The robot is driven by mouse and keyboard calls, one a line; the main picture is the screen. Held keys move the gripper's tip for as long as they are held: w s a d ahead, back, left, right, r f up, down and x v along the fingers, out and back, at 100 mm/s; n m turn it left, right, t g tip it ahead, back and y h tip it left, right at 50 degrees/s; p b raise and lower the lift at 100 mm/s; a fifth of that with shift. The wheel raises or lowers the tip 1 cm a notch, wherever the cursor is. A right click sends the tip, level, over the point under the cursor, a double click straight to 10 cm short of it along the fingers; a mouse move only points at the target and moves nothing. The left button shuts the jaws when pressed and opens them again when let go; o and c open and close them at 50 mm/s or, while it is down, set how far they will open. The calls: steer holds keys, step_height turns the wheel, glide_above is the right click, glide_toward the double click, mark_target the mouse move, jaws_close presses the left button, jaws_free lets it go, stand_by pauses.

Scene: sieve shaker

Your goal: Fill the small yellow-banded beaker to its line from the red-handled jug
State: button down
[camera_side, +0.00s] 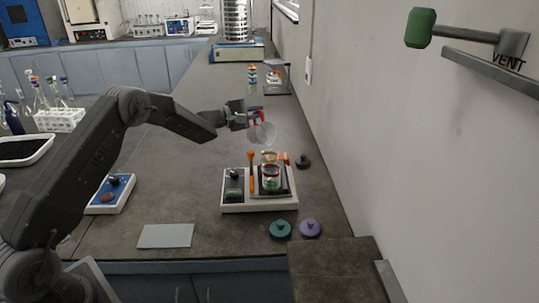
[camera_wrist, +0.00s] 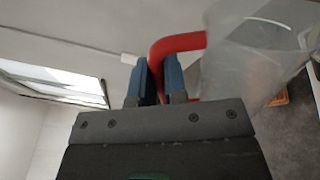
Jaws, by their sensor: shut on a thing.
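My gripper (camera_side: 250,116) is shut on the red handle of the jug and holds it in the air. In the wrist view the red handle (camera_wrist: 178,42) passes between my blue fingertips (camera_wrist: 157,75). The beaker is at the black plate of a white bench device (camera_side: 231,207). The jug's clear body (camera_wrist: 235,75) fills the right of the wrist view. I cannot make out a stream or the liquid level.
An orange upright (camera_side: 250,170) stands on the device, left of the beaker. A black knobbed lid (camera_side: 303,161) lies behind right; green (camera_side: 280,229) and purple (camera_side: 310,228) ones lie in front. A blue control box (camera_side: 110,194) and grey pad (camera_side: 165,236) lie left. The wall is close on the right.

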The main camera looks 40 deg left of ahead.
mark_target(260, 127)
steer(key=shift+s+d+r+m, duration=0.1)
steer(key=shift+d+r+m, duration=0.1)
steer(key=shift+r+m, duration=0.2)
stand_by(0.8)
steer(key=shift+s+d+f+m, duration=0.2)
steer(key=shift+d+m, duration=0.2)
steer(key=shift+m, duration=0.2)
stand_by(2.4)
steer(key=shift+a, duration=0.1)
steer(key=f+n, duration=0.1)
steer(key=w+a+f+n, duration=0.1)
steer(key=n, duration=0.1)
steer(key=a+f+n, duration=0.1)
steer(key=shift+w+a+n, duration=0.2)
steer(key=shift+a+n, duration=0.05)
steer(key=shift+n, duration=0.05)
steer(key=shift+w+a+f+n, duration=0.2)
steer(key=shift+a+n, duration=0.35)
steer(key=shift+n, duration=0.25)
steer(key=w+a+f+n, duration=0.2)
steer(key=a+f+n, duration=0.3)
steer(key=f+n, duration=0.1)
steer(key=shift+w+a+n, duration=0.3)
steer(key=shift+w+n, duration=0.05)
steer(key=shift+n, duration=0.45)
